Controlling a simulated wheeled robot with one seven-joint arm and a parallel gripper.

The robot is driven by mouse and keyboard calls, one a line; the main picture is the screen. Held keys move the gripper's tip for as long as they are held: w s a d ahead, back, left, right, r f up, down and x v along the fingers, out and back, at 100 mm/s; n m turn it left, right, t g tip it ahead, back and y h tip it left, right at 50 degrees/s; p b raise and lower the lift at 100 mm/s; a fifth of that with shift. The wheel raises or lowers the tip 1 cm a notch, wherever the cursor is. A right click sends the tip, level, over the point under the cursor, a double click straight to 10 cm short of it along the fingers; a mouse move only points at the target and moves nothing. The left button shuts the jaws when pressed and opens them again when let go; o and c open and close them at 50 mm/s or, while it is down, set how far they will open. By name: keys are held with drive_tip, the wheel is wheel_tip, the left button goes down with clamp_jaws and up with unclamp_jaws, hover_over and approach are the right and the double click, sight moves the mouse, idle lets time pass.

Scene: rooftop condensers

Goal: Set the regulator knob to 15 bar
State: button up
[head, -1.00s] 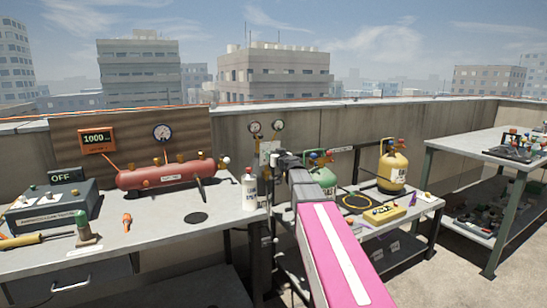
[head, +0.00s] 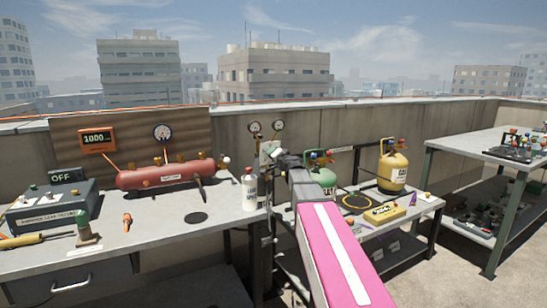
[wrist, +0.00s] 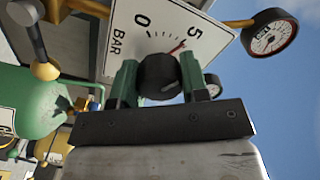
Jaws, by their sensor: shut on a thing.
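The regulator knob (wrist: 160,76) is black and round, in front of a white dial plate (wrist: 185,40) in the wrist view. The plate shows "0", "BAR" and a "5" at the picture's upper right; other numerals are hidden or out of frame. A red mark (wrist: 178,46) by the knob lies toward the "5". My gripper (wrist: 157,80) has its two green fingers on either side of the knob, shut on it. In the head view the plate (head: 268,150) is partly visible beside my wrist; the knob is hidden behind my arm.
Two gauges (head: 255,126) (head: 279,125) stand above the plate. A green cylinder (head: 322,177) and yellow cylinder (head: 391,172) stand to the right. The left bench holds a red tank (head: 165,174), a white bottle (head: 249,190) and a grey box (head: 45,210).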

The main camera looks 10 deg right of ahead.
drive_tip(key=m, duration=1.3)
drive_tip(key=shift+m, duration=0.4)
drive_tip(key=m, duration=1.2)
drive_tip(key=shift+m, duration=0.4)
drive_tip(key=o, duration=0.9)
drive_tip(key=shift+o, duration=0.2)
drive_tip(key=shift+s+d, duration=0.1)
drive_tip(key=shift+s, duration=0.05)
